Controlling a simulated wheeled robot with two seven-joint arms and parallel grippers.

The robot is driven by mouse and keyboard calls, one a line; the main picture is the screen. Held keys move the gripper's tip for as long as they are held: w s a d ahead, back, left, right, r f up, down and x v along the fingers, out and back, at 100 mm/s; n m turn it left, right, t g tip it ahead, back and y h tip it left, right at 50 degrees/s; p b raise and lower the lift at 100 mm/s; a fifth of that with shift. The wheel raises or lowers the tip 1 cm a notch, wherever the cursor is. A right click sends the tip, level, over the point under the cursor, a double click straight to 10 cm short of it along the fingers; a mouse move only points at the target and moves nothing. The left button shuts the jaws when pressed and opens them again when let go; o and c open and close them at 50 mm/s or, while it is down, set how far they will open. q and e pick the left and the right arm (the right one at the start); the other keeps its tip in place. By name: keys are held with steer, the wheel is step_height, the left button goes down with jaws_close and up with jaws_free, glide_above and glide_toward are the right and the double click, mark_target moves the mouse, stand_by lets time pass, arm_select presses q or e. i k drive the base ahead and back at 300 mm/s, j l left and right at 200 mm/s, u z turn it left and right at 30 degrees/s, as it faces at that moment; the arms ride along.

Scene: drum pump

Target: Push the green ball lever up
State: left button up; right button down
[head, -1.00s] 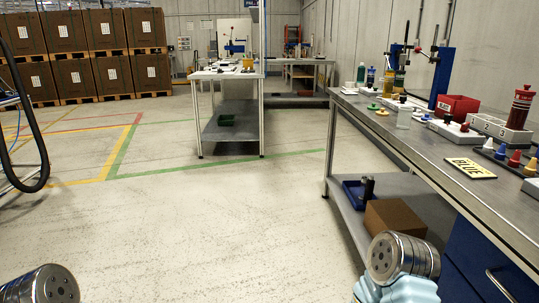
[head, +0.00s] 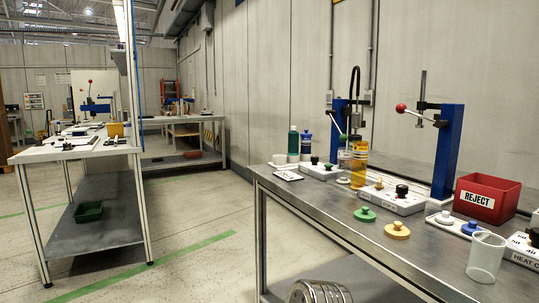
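The green ball lever (head: 343,137) is on a blue stand (head: 339,118) toward the far end of the right-hand workbench (head: 300,196). Its pale rod slants down to the right, with the green ball at the low end. A black hose arches over this stand. A similar blue stand (head: 447,150) nearer to me carries a red ball lever (head: 401,108), with its ball raised to the left. Neither of my grippers is in view.
An amber container (head: 359,164) stands just in front of the green lever's stand. Bottles (head: 293,142), switch boxes (head: 393,198), a red REJECT bin (head: 487,198) and a clear beaker (head: 486,257) also stand on the bench. Open floor (head: 205,225) lies left of it.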

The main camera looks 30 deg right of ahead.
mark_target(342, 137)
steer(key=i+u, duration=0.15)
steer(key=i, duration=0.8)
steer(key=i+u, duration=0.15)
steer(key=i, duration=0.8)
steer(key=i+l+u, duration=0.15)
steer(key=i, duration=0.75)
steer(key=z, duration=1.7)
